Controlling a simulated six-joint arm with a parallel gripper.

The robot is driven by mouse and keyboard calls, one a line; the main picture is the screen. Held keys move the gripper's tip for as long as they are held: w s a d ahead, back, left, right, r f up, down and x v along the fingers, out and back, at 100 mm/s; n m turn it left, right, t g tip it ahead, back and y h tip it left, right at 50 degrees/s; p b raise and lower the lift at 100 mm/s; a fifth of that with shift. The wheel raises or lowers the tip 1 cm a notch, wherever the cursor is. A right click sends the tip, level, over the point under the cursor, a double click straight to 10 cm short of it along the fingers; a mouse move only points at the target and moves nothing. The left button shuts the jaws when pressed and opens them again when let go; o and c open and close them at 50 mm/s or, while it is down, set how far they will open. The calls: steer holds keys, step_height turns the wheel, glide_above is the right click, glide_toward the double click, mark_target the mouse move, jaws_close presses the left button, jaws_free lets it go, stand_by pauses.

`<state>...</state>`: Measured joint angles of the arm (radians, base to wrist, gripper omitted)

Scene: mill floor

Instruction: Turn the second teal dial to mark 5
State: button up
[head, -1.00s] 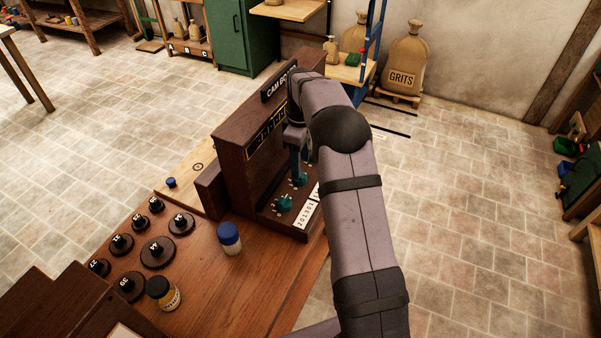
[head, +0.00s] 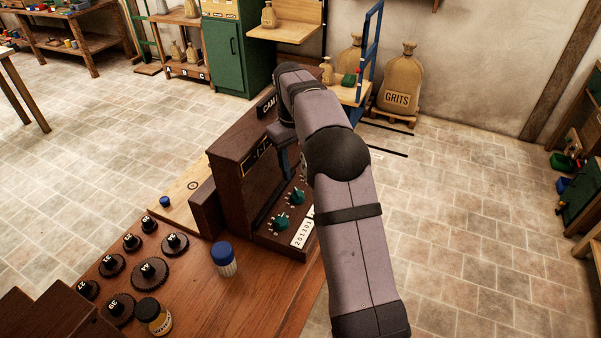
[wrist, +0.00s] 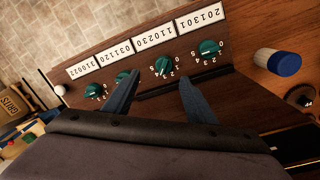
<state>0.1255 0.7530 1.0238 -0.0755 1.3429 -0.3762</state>
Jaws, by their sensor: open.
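A row of teal dials sits on a dark wooden cabinet (head: 232,158), each beside a white number card. In the wrist view they are the dial by 201301 (wrist: 208,47), the dial by 110230 (wrist: 162,65), the dial by 031120 (wrist: 122,76) and the dial by 310022 (wrist: 92,89). My gripper (wrist: 159,78) is open, its blue fingers on either side of the 110230 dial in the picture and apart from it. In the head view the two nearest dials show, the near one (head: 281,223) and one behind it (head: 297,197); my arm hides the others. Pointer settings are too small to read.
A blue-capped jar (head: 224,260) stands on the bench near the cabinet. A white knob (wrist: 60,90) is at the far end of the dial row. Grits sacks stand behind.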

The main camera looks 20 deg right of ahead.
mark_target(298, 192)
steer(key=shift+w+a, duration=0.1)
steer(key=shift+a, duration=0.05)
stand_by(0.3)
steer(key=f+n+p, duration=0.1)
steer(key=p, duration=0.1)
steer(key=s+d+f+n+g+p, duration=0.1)
steer(key=p, duration=0.1)
steer(key=shift+s+f+y, duration=0.2)
steer(key=shift+y, duration=0.1)
steer(key=n, duration=0.3)
steer(key=shift+w+a+f+n, duration=0.3)
steer(key=shift+a+n, duration=0.05)
steer(key=shift+n, duration=0.05)
steer(key=n, duration=0.2)
steer(key=w+n, duration=0.1)
steer(key=n, duration=0.2)
steer(key=shift+t, duration=0.4)
steer(key=shift+f, duration=0.15)
steer(key=shift+f+p, duration=1.35)
steer(key=shift+f, duration=2.15)
